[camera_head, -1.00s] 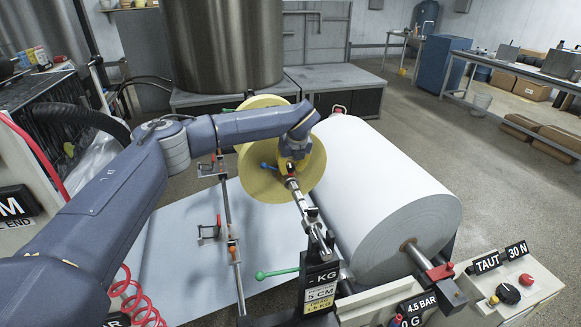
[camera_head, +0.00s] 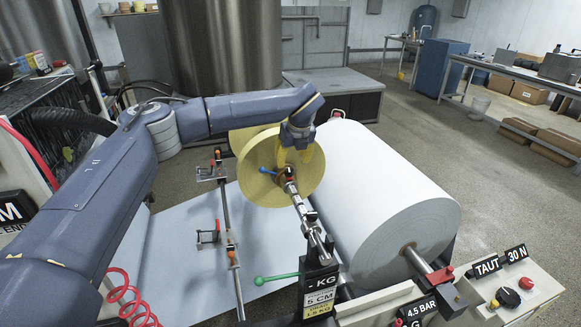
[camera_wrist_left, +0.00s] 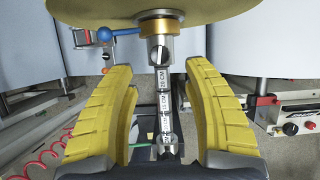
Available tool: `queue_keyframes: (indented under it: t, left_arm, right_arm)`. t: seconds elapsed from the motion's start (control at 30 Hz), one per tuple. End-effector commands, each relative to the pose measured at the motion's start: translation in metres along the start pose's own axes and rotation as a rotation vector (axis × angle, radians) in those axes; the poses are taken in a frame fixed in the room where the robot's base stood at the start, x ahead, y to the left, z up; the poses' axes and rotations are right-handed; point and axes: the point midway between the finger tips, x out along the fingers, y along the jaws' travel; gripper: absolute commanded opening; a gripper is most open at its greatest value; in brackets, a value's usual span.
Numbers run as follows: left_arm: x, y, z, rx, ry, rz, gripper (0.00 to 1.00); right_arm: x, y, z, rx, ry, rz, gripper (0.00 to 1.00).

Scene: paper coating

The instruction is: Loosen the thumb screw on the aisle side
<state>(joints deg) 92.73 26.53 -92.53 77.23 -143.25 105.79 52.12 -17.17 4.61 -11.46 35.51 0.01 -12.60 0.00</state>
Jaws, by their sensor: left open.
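A pale yellow disc-shaped roll (camera_head: 250,180) sits on a metal shaft (camera_head: 299,203) marked in CM. My left gripper (camera_head: 299,156) is open at the roll's front face, by the shaft's hub. In the left wrist view its yellow fingers (camera_wrist_left: 157,115) stand apart on either side of the shaft (camera_wrist_left: 164,105) and touch nothing I can make out. A grey collar with a dark round feature (camera_wrist_left: 160,52) sits on the shaft by a brass ring (camera_wrist_left: 163,27). I cannot tell which part is the aisle-side thumb screw. A blue-ended lever (camera_head: 267,171) is left of the hub. My right gripper is not in view.
A large white paper roll (camera_head: 385,195) lies right of the shaft. A rail with clamps (camera_head: 227,215) stands left over a pale sheet (camera_head: 175,250). A green-ended lever (camera_head: 262,279) and the KG sign (camera_head: 319,292) are in front. Open floor lies behind right.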

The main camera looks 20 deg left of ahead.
Motion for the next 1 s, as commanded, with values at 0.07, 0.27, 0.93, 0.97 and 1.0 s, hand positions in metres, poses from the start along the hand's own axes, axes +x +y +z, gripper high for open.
queue_keyframes:
  t: [0.07, 0.27, 0.93, 0.97, 1.0]
  left_arm:
    - [-0.013, 0.0, 0.001, 0.0, -0.002, -0.001, 0.5]
    - [-0.037, 0.0, 0.001, -0.001, -0.002, -0.001, 0.5]
    - [-0.048, -0.004, -0.005, 0.005, 0.013, -0.011, 0.5]
    - [-0.046, -0.007, -0.009, 0.009, 0.022, -0.02, 0.5]
    - [-0.044, -0.012, -0.015, 0.016, 0.038, -0.039, 0.5]
  right_arm:
    - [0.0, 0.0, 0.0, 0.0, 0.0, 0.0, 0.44]
    - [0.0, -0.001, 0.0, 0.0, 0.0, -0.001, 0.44]
    - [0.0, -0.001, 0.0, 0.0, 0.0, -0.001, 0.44]
    - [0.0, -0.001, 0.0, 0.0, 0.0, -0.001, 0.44]
    - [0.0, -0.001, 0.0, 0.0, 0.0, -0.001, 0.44]
